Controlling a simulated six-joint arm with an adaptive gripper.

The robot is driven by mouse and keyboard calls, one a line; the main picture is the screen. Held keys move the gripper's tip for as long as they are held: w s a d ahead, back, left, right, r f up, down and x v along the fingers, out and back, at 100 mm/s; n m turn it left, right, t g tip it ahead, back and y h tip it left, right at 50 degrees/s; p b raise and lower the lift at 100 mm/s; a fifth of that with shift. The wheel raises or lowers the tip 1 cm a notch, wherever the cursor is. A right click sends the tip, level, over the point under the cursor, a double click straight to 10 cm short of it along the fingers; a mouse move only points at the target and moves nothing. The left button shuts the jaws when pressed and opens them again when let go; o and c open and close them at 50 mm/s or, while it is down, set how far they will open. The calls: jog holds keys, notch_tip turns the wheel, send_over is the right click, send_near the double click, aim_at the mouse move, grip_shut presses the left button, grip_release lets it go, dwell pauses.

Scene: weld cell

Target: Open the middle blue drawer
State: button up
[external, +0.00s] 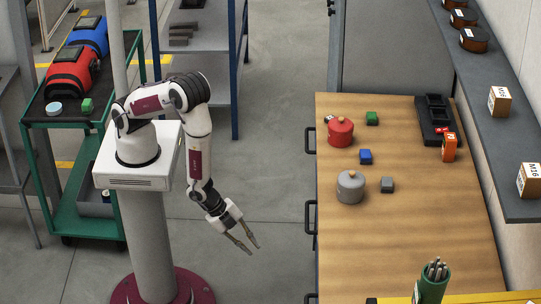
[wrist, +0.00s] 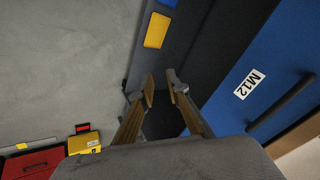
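My gripper (external: 246,240) hangs in free air to the left of the wooden-topped bench, with its two fingers apart and nothing between them. In the wrist view my gripper (wrist: 161,87) is also open and empty. A blue drawer front (wrist: 275,50) with a white M12 label (wrist: 250,84) and a dark bar handle (wrist: 284,101) lies to the right of the fingers, apart from them. Whether it is the middle drawer, I cannot tell. In the external view several dark handles, one of them a handle (external: 310,217) halfway along, stick out from the bench's left side; the drawer fronts are hidden.
The bench top (external: 400,240) bears a red pot (external: 340,132), a grey pot (external: 350,187), small blocks and a green holder (external: 433,284) with rods. A green cart (external: 62,118) stands left of my base. The floor between my arm and the bench is clear.

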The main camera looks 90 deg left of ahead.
jog(key=w+a+r+m+t, duration=0.1)
jog(key=w+r+m+t, duration=0.1)
jog(key=w+m+t, duration=0.3)
jog(key=m+t+y, duration=0.1)
jog(key=t, duration=0.3)
send_near(307, 217)
jog(key=w, duration=0.2)
jog(key=shift+w+f, duration=0.1)
jog(key=shift+f, duration=0.35)
jog(key=shift+w, duration=0.1)
jog(key=shift+w+f, duration=0.3)
jog(key=shift+w, duration=0.95)
jog(key=shift+w+f, duration=0.25)
jog(key=shift+w, duration=0.95)
jog(key=shift+w+f, duration=0.3)
jog(key=shift+w, duration=0.95)
grip_shut()
